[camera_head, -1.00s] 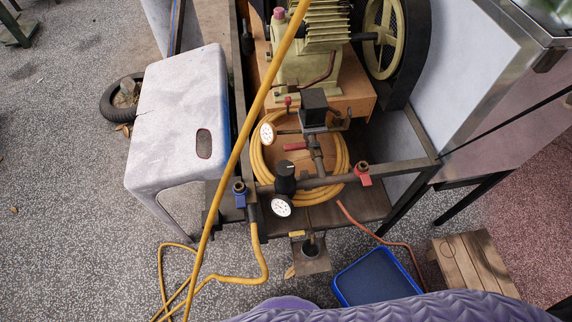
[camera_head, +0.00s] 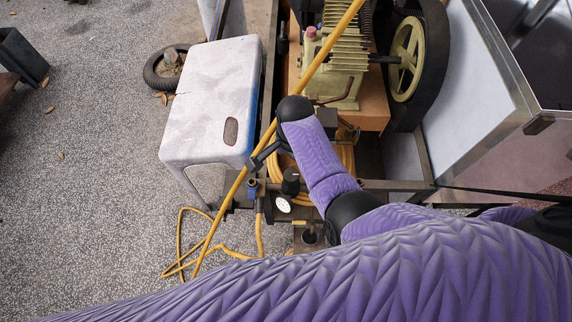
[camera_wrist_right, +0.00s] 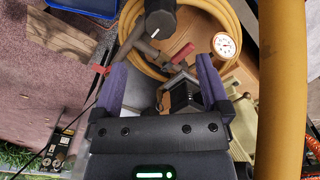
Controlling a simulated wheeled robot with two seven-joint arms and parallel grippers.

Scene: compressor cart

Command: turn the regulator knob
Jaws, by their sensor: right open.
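The black regulator knob (camera_head: 291,180) stands on the pipe at the front of the compressor cart, just behind a white-faced gauge (camera_head: 283,205). In the right wrist view the knob (camera_wrist_right: 160,20) shows at the top centre, beyond the fingertips, with a white mark on it. My right gripper (camera_head: 261,158) is open and empty, above and slightly left of the knob in the head view. Its two purple-padded fingers (camera_wrist_right: 162,82) are spread in the wrist view, with pipework below and between them. They are apart from the knob. My left gripper is not in view.
A yellow hose (camera_head: 232,190) runs diagonally close by my right gripper and also crosses the right of the wrist view (camera_wrist_right: 281,80). A white stool (camera_head: 212,95) stands left of the cart. A red-handled valve (camera_wrist_right: 183,53) and second gauge (camera_wrist_right: 224,45) are near the knob.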

